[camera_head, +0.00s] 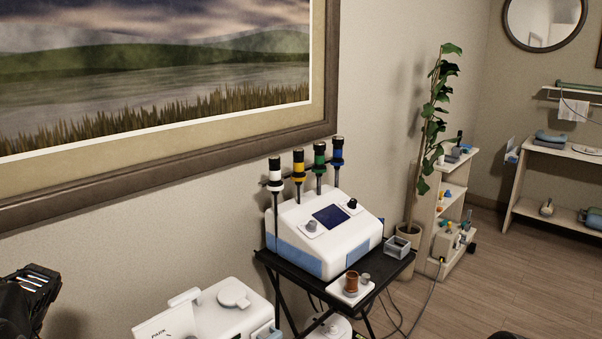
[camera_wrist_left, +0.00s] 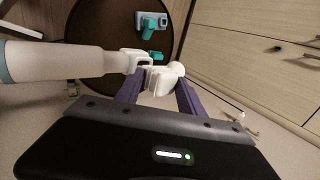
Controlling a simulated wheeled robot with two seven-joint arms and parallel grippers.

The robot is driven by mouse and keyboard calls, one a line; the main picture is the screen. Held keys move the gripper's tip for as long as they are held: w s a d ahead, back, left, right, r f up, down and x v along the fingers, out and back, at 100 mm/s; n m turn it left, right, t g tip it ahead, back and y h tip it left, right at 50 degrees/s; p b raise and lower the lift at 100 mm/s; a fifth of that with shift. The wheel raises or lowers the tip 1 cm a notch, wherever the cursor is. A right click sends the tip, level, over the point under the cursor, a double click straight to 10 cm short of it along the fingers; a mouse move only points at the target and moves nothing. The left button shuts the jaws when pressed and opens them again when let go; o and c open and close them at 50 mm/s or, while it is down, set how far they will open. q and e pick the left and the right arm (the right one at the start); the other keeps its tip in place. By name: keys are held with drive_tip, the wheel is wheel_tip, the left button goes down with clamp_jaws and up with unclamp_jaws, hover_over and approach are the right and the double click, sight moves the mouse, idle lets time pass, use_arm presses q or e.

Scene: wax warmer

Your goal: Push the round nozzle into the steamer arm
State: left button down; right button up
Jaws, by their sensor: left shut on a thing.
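In the left wrist view, my left gripper (camera_wrist_left: 158,82) has its purple fingers shut on a white nozzle (camera_wrist_left: 160,80) with a rounded end. A thick white tube, which looks like the steamer arm (camera_wrist_left: 70,62), comes in from the left. Its end, with a white bracket-like piece, lies right beside the nozzle. They overlap in this view, and I cannot tell whether the nozzle is seated in the arm or only touching it. In the head view neither the nozzle nor the steamer arm shows clearly.
A dark round tabletop (camera_wrist_left: 95,35) lies behind, with a teal and grey item (camera_wrist_left: 150,22) on it. Wooden drawers (camera_wrist_left: 250,40) stand at the right. Open floor lies to the right.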

use_arm(q)
drive_tip(key=shift+f+b, duration=0.5)
drive_tip(key=shift+f, duration=0.2)
idle(0.3)
drive_tip(key=shift+r, duration=0.15)
drive_tip(key=shift+r+p, duration=0.8)
idle(0.4)
drive_tip(key=shift+f, duration=0.25)
idle(0.6)
drive_tip(key=shift+f+b, duration=0.3)
drive_tip(key=shift+f, duration=0.4)
idle(0.6)
drive_tip(key=shift+r, duration=0.15)
